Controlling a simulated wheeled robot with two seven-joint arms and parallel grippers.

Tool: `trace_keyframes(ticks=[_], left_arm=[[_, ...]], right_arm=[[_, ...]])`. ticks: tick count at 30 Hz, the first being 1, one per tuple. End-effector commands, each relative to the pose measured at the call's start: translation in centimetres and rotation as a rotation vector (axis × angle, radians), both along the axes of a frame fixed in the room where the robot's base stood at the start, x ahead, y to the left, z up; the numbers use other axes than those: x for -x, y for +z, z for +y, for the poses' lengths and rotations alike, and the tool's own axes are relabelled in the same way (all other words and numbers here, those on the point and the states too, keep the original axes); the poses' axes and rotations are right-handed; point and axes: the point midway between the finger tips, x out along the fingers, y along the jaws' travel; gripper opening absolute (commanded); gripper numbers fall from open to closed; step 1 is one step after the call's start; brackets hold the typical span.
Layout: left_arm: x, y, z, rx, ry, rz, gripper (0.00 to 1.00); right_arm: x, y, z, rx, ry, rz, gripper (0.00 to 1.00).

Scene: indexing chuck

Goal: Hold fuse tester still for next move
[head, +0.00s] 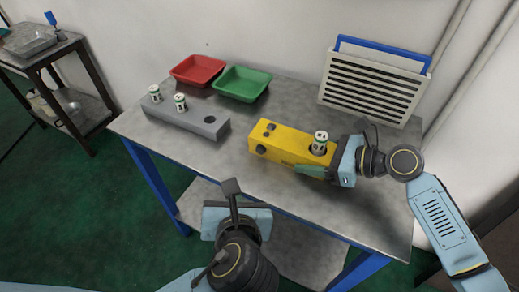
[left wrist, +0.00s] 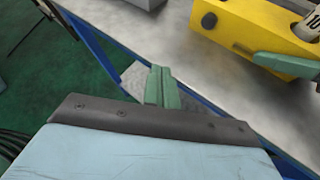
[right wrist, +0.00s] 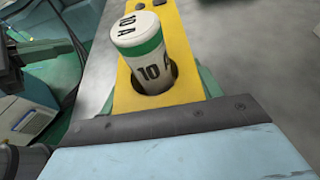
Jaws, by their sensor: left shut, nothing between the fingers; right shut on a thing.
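The yellow fuse tester (head: 278,143) lies on the metal table, with dark round features at its left end. A white fuse with a green band (head: 320,141) stands in the hole at its right end; in the right wrist view this fuse (right wrist: 144,50) reads 10 A and leans slightly in the hole. My right gripper (head: 320,162) is shut across the tester's right end, one green finger along each side. My left gripper (left wrist: 162,87) is shut and empty off the table's front edge, apart from the tester (left wrist: 255,35). Its fingertips are hidden in the head view.
A grey block (head: 190,122) with two fuses (head: 180,102) and an empty hole stands left of the tester. A red tray (head: 197,70) and a green tray (head: 242,83) are at the back. A louvred panel (head: 372,86) stands at the back right. The front left tabletop is clear.

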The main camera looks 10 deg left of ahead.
Motion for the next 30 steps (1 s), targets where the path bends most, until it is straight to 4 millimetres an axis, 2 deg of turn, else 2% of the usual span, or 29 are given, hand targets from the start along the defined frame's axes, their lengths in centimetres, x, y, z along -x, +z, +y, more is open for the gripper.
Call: trace_keyframes(ticks=[8,24,30], left_arm=[[-0.5,0.0,-0.1,0.000,0.000,-0.002,0.00],[-6.9,0.1,-2.2,0.000,0.000,-0.003,0.00],[-8.2,0.0,-2.6,0.001,0.000,-0.001,0.00]], right_arm=[[0.0,0.0,0.0,-0.001,0.000,0.000,0.35],[0.0,0.0,0.0,-0.001,0.000,0.000,0.35],[0.0,0.0,0.0,-0.001,0.000,0.000,0.35]])
